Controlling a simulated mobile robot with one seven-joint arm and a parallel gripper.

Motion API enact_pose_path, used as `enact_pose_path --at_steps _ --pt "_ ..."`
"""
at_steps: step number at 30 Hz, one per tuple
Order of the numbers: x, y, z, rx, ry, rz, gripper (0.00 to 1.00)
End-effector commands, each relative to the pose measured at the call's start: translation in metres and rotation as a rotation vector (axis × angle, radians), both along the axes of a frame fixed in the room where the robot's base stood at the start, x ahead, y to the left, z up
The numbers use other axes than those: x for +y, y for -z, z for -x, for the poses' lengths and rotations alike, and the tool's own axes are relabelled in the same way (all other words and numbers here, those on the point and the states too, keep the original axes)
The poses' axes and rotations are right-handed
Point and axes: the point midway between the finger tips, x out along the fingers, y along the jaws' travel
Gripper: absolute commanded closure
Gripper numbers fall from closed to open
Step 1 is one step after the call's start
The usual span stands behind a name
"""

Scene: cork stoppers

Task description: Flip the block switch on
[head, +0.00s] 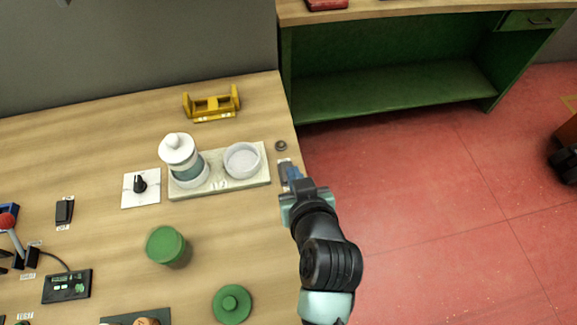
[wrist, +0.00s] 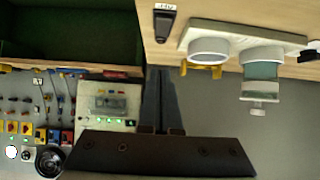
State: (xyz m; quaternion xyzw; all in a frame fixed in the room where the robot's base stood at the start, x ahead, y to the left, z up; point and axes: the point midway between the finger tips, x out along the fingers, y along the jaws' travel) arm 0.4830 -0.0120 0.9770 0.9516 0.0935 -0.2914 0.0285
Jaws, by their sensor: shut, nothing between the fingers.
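A small dark block with a white label, likely the block switch (head: 284,172), sits at the table's right edge, right of the pale tray. It also shows at the top of the wrist view (wrist: 165,24), with its label at one end. The label is too small to read, and I cannot tell its switch position. My gripper (head: 294,173) is shut and empty, close beside this block at the table edge and partly covering it in the head view. Its fingers are together in the wrist view (wrist: 160,80). I cannot tell whether they touch the block.
The pale tray (head: 220,187) holds a white-lidded jar (head: 178,150) and a white bowl (head: 242,160). A ring (head: 281,146), yellow holder (head: 211,104), dial plate (head: 141,200), black switch (head: 64,210), green jar (head: 166,245) and green lid (head: 232,304) stand around. Red floor (head: 430,210) lies right.

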Motion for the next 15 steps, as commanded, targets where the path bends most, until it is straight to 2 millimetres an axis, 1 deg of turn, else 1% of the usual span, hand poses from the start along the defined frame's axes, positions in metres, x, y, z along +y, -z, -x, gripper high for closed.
enact_pose_path --at_steps 1,3,9,10,12,15 --pt "0.002 0.005 -0.009 0.000 -0.002 0.000 1.00" --pt "0.005 0.012 -0.020 -0.001 -0.002 0.000 1.00" --pt "0.010 0.032 -0.048 -0.001 -0.001 0.000 1.00" --pt "0.011 0.036 -0.051 0.001 -0.001 0.000 1.00" --pt "0.011 0.050 -0.051 0.004 -0.001 -0.001 1.00" --pt "0.011 0.061 -0.053 0.001 -0.001 0.000 1.00"
